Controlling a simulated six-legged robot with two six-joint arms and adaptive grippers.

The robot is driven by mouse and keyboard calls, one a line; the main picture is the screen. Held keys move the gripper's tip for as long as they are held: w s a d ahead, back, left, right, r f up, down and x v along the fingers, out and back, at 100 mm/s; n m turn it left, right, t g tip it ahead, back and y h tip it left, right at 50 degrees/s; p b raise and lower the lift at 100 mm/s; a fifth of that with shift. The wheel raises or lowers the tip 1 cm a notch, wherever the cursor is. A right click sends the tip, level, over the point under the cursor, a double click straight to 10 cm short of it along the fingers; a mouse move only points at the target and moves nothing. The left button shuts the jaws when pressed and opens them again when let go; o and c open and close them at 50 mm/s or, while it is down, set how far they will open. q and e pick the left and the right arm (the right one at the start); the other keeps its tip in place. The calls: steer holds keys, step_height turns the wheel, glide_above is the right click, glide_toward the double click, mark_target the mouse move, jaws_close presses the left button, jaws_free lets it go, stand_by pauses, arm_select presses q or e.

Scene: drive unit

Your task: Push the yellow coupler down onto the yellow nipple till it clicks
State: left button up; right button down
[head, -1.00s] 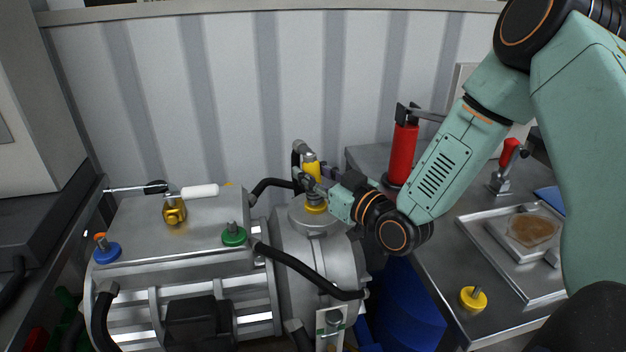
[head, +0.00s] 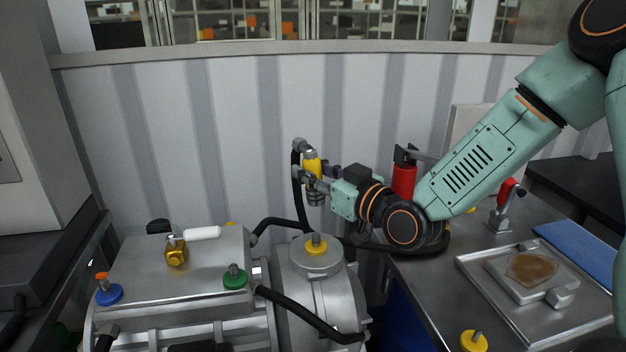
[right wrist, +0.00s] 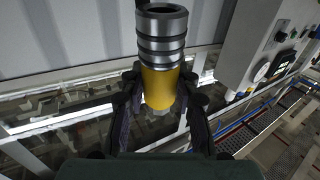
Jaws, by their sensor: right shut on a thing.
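The yellow coupler (head: 312,167) has a yellow body and a grey metal end, with a black hose at its top. My right gripper (head: 316,184) is shut on it and holds it upright in the air. In the right wrist view the yellow body (right wrist: 160,88) sits between the two dark fingers, with the ribbed metal end clear of them. The yellow nipple (head: 316,243) stands on the round grey housing, below the coupler. There is a clear gap between them in the picture. My left gripper is not in view.
A green fitting (head: 235,276), a blue fitting (head: 108,291) and a brass fitting (head: 176,252) stand on the drive unit (head: 135,275). Black hoses run around the housing. On the right bench are a red cylinder (head: 403,181), a metal tray (head: 480,275) and another yellow-based fitting (head: 473,341).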

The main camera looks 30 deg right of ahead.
mark_target(313, 146)
steer(key=shift+r+p, duration=0.7)
steer(key=shift+r, duration=0.15)
stand_by(0.7)
steer(key=shift+r+p, duration=2.1)
steer(key=shift+r, duration=0.15)
steer(key=shift+f, duration=0.1)
steer(key=f+b, duration=0.2)
steer(key=f+y+b, duration=0.1)
steer(key=f+b, duration=0.1)
steer(key=f, duration=0.1)
steer(key=f+y+b, duration=0.1)
steer(key=f+b, duration=0.1)
steer(key=shift+s+d+f+n+t, duration=0.2)
steer(key=shift+s+d+n+t, duration=0.1)
steer(key=shift+t, duration=0.1)
steer(key=shift+s+a+f+b, duration=0.15)
steer(key=shift+f+b, duration=0.45)
steer(key=shift+b, duration=0.1)
step_height(313, 146, down, 4)
steer(key=b, duration=0.3)
steer(key=shift+r, duration=0.15)
